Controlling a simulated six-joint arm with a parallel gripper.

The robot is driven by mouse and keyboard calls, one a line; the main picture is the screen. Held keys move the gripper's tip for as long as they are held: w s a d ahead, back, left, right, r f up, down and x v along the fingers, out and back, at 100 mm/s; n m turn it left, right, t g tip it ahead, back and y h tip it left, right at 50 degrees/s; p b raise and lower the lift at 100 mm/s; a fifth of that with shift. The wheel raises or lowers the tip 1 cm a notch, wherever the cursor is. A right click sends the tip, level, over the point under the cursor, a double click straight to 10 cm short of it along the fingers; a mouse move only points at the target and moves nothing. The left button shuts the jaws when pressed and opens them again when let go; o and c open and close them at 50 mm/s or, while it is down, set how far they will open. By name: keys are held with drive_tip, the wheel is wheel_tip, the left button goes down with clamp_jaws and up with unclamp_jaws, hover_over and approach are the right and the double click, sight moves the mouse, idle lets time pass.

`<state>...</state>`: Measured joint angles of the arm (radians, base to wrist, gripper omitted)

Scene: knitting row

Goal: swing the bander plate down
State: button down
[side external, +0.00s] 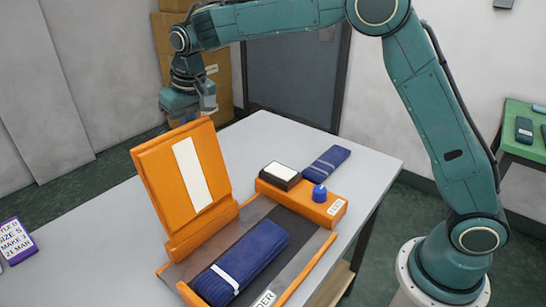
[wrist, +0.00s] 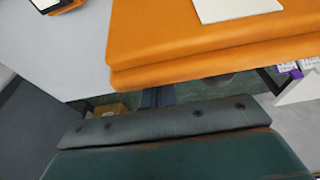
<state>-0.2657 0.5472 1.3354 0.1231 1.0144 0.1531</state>
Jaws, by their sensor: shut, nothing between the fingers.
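The bander plate (side external: 180,178) is a thick orange panel with a white strip. It stands raised, tilted back to the left, at the left side of the bander base (side external: 305,272). A folded navy knit (side external: 243,266) with a white band around it lies on the bed beside the plate's foot. My gripper (side external: 190,104) is shut and empty, just above and behind the plate's top edge; its fingertips are hard to make out. In the wrist view, the plate (wrist: 210,45) fills the top, beyond my gripper (wrist: 156,97). I cannot tell whether they touch.
An orange box (side external: 312,205) with a blue button (side external: 319,193) and a black, white-topped block (side external: 280,175) stands at the bed's far end. Another folded navy knit (side external: 327,163) lies behind it. A purple-edged card (side external: 16,241) is at far left. The grey table (side external: 262,138) is clear behind the plate.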

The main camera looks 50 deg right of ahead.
sight(211, 150)
drive_tip(key=shift+s, duration=0.2)
drive_tip(key=shift+s, duration=3.8)
drive_tip(key=shift+r, duration=0.1)
drive_tip(key=w+v, duration=0.1)
drive_tip(key=v, duration=0.5)
drive_tip(key=shift+w+r, duration=0.25)
drive_tip(key=shift+r, duration=0.25)
drive_tip(key=shift+s+d, duration=0.1)
